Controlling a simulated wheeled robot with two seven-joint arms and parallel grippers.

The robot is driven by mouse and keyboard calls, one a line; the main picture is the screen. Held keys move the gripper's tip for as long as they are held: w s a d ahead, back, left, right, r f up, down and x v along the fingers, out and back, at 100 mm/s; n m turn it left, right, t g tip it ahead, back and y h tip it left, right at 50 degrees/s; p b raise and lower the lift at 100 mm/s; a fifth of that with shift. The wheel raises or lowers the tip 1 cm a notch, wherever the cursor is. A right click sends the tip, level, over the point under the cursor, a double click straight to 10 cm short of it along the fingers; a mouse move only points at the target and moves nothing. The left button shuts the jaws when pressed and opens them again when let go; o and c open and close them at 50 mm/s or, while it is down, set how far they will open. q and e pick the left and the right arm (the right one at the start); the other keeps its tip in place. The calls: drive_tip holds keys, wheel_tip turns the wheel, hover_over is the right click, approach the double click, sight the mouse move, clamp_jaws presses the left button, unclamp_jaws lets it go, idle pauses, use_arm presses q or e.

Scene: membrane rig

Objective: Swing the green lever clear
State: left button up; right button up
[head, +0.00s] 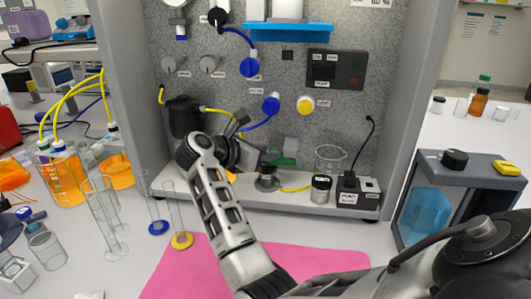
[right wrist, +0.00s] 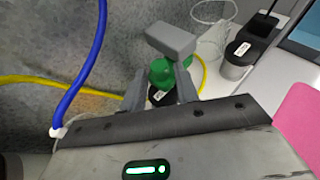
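The green lever (head: 284,159) is low on the rig in the head view, beside a grey block. In the right wrist view the green part (right wrist: 161,72) shows just beyond and between the fingertips, with the grey block (right wrist: 170,40) above it. My right gripper (head: 256,138) reaches in from the front, its fingers spread apart. In the wrist view the gripper (right wrist: 160,86) is open, with no clear grip on the green part; whether a finger touches it I cannot tell. The lever's lower part is partly hidden by the fingers. My left gripper is not in view.
A blue hose (right wrist: 80,70) runs close to the gripper, and a yellow hose (right wrist: 40,82) passes behind. A glass beaker (head: 330,158) and dark-lidded jar (head: 321,188) stand right of the lever. The pink mat (head: 185,275) lies in front; glass cylinders stand left.

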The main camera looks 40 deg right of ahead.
drive_tip(key=b+v, duration=0.3)
drive_tip(key=v, duration=0.8)
drive_tip(key=shift+a, duration=0.25)
